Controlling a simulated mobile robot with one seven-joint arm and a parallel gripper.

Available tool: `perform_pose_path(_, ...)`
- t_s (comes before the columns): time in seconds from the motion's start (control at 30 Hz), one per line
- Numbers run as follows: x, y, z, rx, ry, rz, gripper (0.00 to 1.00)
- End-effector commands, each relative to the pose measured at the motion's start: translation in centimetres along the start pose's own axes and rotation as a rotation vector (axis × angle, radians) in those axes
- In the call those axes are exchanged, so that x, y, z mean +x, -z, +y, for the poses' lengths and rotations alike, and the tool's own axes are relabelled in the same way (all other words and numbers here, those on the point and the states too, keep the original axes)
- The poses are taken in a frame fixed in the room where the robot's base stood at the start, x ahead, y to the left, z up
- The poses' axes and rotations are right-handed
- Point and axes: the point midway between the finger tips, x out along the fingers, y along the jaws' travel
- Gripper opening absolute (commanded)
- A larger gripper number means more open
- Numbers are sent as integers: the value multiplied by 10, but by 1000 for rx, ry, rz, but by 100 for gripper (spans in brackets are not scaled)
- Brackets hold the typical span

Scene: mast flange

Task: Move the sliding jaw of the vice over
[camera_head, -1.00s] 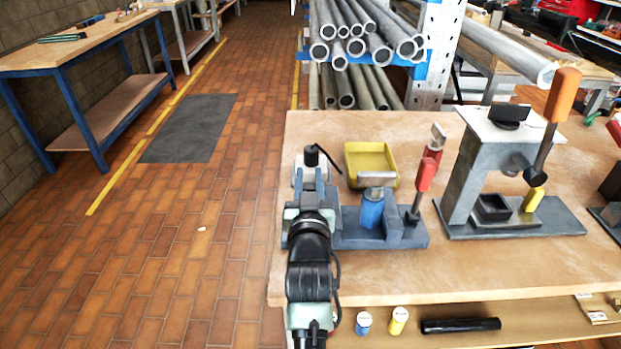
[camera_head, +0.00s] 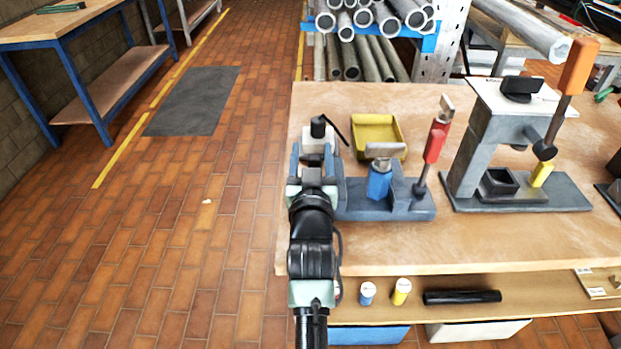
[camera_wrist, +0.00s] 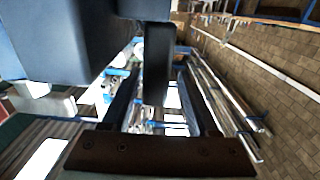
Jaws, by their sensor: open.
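The likely vice is the low blue-grey fixture (camera_head: 405,204) near the bench's left end. It carries a blue block (camera_head: 379,184) with a grey top and a red-handled lever (camera_head: 435,142). A pale block with a black knob (camera_head: 318,128) stands at its left end. I cannot tell which part is the sliding jaw. My gripper (camera_head: 312,164) is over the fixture's left end, fingers pointing away from the head camera. In the wrist view its fingers (camera_wrist: 155,98) are open, with a dark upright bar (camera_wrist: 157,60) appearing between them; contact cannot be told. A large blue-grey body (camera_wrist: 60,40) fills the upper left.
A yellow tray (camera_head: 377,133) sits behind the fixture. A press (camera_head: 500,140) with an orange handle stands to the right. Metal tubes (camera_head: 365,20) are racked behind the bench (camera_head: 480,240).

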Motion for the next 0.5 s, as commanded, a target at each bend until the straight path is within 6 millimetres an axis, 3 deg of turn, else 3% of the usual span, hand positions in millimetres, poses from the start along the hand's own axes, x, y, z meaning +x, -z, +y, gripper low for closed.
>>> perform_pose_path(0.5,-93,0,-1,1,2,-2,60)
